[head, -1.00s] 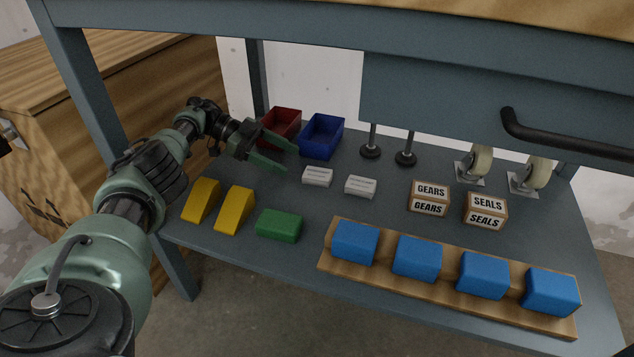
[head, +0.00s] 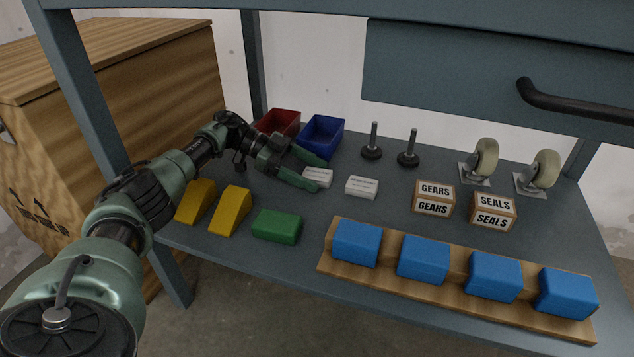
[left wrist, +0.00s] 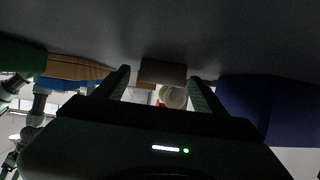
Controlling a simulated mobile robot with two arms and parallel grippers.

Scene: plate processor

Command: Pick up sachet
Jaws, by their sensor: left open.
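Two small white printed packets lie on the grey-blue shelf. The left packet (head: 318,175) is between the spread fingers of my left gripper (head: 320,177). The right packet (head: 362,187) lies a little to the right of the fingertips. My left gripper is open, with one finger on the far side of the left packet and one on the near side. In the left wrist view a small block-like thing, which looks like the left packet (left wrist: 162,72), sits between the two fingertips. I cannot tell whether the fingers touch it. My right gripper is not in view.
A red bin (head: 277,122) and a blue bin (head: 322,136) stand behind the gripper. Yellow wedges (head: 231,210) and a green block (head: 277,226) lie in front. GEARS (head: 434,199) and SEALS (head: 493,211) boxes, and blue blocks on a wooden rail (head: 326,264), are to the right.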

